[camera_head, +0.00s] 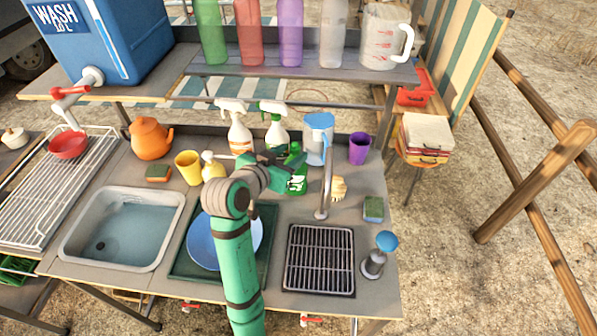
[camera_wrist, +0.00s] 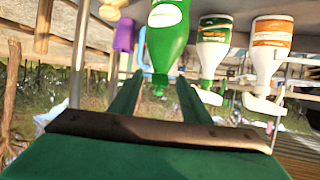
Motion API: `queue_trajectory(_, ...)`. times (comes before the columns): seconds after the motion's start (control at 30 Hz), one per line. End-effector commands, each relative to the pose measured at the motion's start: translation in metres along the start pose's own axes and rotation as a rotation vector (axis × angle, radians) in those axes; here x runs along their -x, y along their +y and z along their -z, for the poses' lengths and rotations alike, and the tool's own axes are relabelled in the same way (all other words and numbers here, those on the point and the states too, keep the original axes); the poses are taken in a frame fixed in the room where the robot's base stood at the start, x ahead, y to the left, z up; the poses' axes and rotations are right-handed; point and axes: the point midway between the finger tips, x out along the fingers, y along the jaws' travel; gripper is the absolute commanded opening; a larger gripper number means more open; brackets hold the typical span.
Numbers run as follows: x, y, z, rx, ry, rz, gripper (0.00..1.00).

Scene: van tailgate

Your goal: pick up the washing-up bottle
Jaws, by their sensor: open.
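The washing-up bottle, a green bottle with a pale label (camera_head: 297,184), stands on the counter near its back edge, left of the tap. In the wrist view the bottle (camera_wrist: 167,38) appears upside down, with its green cap low between the fingers. My gripper (camera_head: 286,168) is open and reaches to the bottle's upper part; it also shows in the wrist view (camera_wrist: 158,82). One finger appears on each side of the cap. I cannot tell whether either finger touches it. My arm hides part of the counter in front.
Two spray bottles, one orange-labelled (camera_head: 240,138) and one green-labelled (camera_head: 276,136), stand close behind left. A shelf (camera_head: 300,72) overhangs behind.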

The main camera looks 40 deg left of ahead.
Motion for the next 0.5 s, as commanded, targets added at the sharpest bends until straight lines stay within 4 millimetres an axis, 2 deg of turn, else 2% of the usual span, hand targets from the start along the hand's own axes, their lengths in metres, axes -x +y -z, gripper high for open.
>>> queue_trajectory(0.1,-0.015,0.0,0.0,0.0,-0.001,-0.002,0.43)
queue_trajectory(0.33,-0.029,-0.001,0.002,0.0,0.0,0.001,0.43)
queue_trajectory(0.5,-0.055,0.004,0.006,-0.004,-0.001,-0.007,0.43)
